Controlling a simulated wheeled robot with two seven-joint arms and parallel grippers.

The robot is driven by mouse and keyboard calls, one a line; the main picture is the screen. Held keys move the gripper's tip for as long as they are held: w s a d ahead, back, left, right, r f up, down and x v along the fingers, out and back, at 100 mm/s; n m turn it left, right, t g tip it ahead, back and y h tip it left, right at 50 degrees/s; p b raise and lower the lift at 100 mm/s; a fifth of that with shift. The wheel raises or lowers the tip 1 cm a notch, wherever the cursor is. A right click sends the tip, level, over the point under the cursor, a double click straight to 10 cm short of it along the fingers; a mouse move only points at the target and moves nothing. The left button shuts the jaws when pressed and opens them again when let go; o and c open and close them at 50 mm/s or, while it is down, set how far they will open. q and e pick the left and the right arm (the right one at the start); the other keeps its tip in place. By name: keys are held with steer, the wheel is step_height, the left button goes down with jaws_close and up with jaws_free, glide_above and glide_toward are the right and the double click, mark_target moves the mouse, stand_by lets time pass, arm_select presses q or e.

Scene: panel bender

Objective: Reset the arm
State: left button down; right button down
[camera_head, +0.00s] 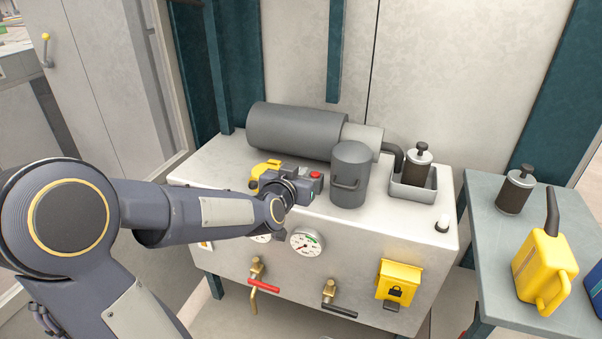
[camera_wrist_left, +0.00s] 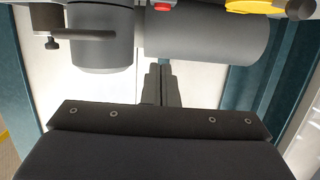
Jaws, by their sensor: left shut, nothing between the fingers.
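My left arm comes in from the left in the head view. Its gripper (camera_head: 292,187) is over the front left of the pale machine top (camera_head: 420,222), and its fingertips are hard to make out there. In the left wrist view the two dark fingers (camera_wrist_left: 162,84) are together with nothing between them. A small grey unit with a red button (camera_head: 316,174) and a yellow part (camera_head: 264,170) are close beside the gripper. In the left wrist view the red button (camera_wrist_left: 162,6) and yellow part (camera_wrist_left: 250,6) show at the top edge. My right gripper is out of view.
A large grey cylinder (camera_head: 293,130) lies behind the gripper; an upright grey canister (camera_head: 349,173) stands to its right. Gauges (camera_head: 306,242), valves and a yellow lock box (camera_head: 398,282) are on the front. A side table (camera_head: 492,262) holds a yellow can (camera_head: 541,270) and a dark canister (camera_head: 514,192).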

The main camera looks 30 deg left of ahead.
arm_select(q)
steer(key=s+d+f+g+h, duration=0.1)
steer(key=s+d+g+h, duration=0.1)
steer(key=s+d, duration=0.3)
steer(key=s+d+f+g+h+p, duration=0.1)
steer(key=s+d+g, duration=0.3)
steer(key=s, duration=0.9)
steer(key=s+d+f+m+g+h+p, duration=0.1)
steer(key=s+d+f+g+h, duration=0.1)
steer(key=s+d, duration=0.4)
steer(key=s+g+h, duration=0.1)
steer(key=s+h, duration=0.1)
steer(key=s, duration=0.1)
steer(key=shift+f, duration=0.3)
